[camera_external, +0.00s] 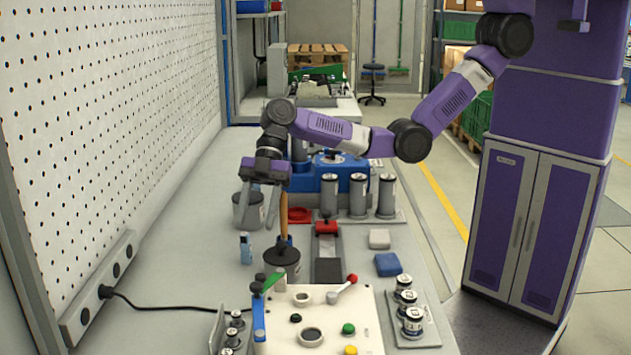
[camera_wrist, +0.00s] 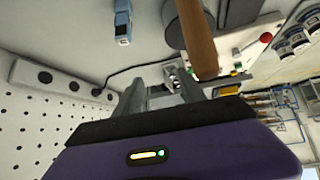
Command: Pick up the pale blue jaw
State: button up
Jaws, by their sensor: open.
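The pale blue jaw (camera_external: 246,248) appears to be the small light blue piece on the grey bench, left of a dark pot. It also shows at the top of the wrist view (camera_wrist: 122,22), lying clear of my fingers. My gripper (camera_external: 259,206) points down above the bench, higher up and farther back than the jaw. Its two grey fingers are spread apart in the wrist view (camera_wrist: 163,88), with nothing held between them.
A wooden handle (camera_external: 283,215) rises from the dark pot (camera_external: 282,260), close beside my gripper. A grey can (camera_external: 247,210) stands behind. A cream fixture board (camera_external: 325,335) is at the front. A pegboard wall (camera_external: 110,110) and black cable (camera_external: 160,305) lie left.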

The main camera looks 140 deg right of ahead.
jog(key=b, duration=0.2)
send_near(246, 252)
jog(key=shift+w+a+f+m, duration=0.15)
jog(key=shift+w+f+m, duration=0.05)
jog(key=shift+f+m, duration=0.25)
jog(key=shift+w+f, duration=0.1)
jog(key=shift+f, duration=0.15)
jog(key=shift+b+x, duration=0.8)
jog(key=shift+x, duration=0.1)
jog(key=b+x, duration=0.1)
jog(key=x, duration=0.1)
jog(key=b+x, duration=0.2)
jog(key=x, duration=0.1)
jog(key=shift+w+a+b, duration=0.1)
jog(key=shift+w+b, duration=0.2)
jog(key=shift+w, duration=0.05)
jog(key=shift+r, duration=0.15)
grip_shut()
